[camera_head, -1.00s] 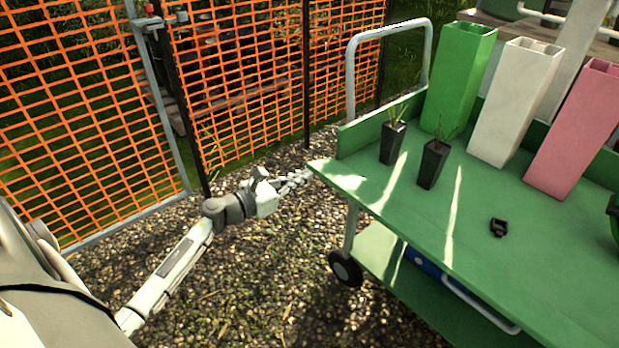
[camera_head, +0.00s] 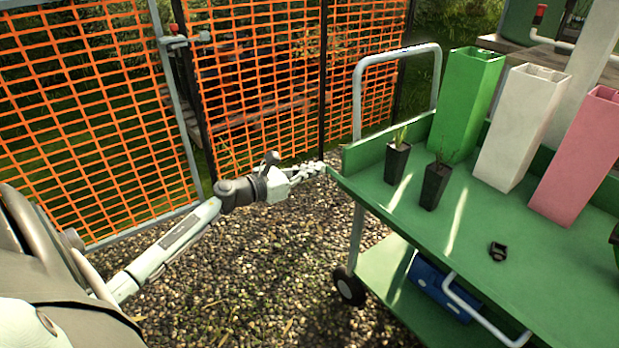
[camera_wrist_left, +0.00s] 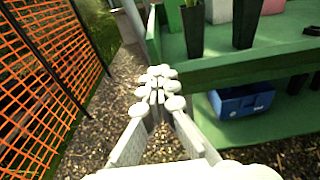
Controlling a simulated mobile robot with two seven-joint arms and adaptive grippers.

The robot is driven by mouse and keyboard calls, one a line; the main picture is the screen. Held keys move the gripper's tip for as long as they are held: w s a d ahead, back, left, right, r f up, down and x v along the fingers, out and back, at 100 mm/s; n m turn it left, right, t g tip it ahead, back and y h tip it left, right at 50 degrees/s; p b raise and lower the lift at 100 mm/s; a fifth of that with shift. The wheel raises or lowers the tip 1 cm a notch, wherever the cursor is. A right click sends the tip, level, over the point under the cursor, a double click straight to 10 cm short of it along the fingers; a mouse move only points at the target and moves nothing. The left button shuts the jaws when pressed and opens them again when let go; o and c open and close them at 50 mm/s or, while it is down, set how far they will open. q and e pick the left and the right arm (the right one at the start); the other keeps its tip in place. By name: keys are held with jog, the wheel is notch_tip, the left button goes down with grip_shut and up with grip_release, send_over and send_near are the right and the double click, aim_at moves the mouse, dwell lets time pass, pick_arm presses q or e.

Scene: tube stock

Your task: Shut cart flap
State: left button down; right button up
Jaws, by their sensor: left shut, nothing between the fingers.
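The green cart (camera_head: 520,265) stands at the right. Its flap (camera_head: 350,188) appears to be the long panel on the side nearest me. In the head view the flap's exact tilt is hard to tell. In the wrist view the flap (camera_wrist_left: 240,70) shows as a green band in front of the pots. My left gripper (camera_head: 318,168) is shut and empty at the cart's near left corner, its fingertips close to the flap's end. I cannot tell whether they touch it. In the wrist view the closed fingers (camera_wrist_left: 158,85) point at that corner. My right gripper is out of view.
Two dark plant pots (camera_head: 435,186), tall green (camera_head: 465,105), white (camera_head: 517,130) and pink (camera_head: 577,155) tubes and a small black item (camera_head: 498,251) stand on top. A blue crate (camera_head: 438,290) sits on the lower shelf. An orange mesh fence (camera_head: 90,110) bounds the left.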

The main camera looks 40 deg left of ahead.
pick_arm(q)
jog(key=w+r, duration=0.1)
jog(key=w, duration=0.1)
jog(key=w+d+r, duration=0.1)
jog(key=w+r, duration=0.1)
jog(key=shift+w+d+r+p, duration=0.2)
jog(key=shift+w+p, duration=0.1)
jog(key=shift+p, duration=0.05)
jog(key=shift+w+d+r, duration=0.15)
jog(key=shift+w+d, duration=0.05)
jog(key=shift+w, duration=0.5)
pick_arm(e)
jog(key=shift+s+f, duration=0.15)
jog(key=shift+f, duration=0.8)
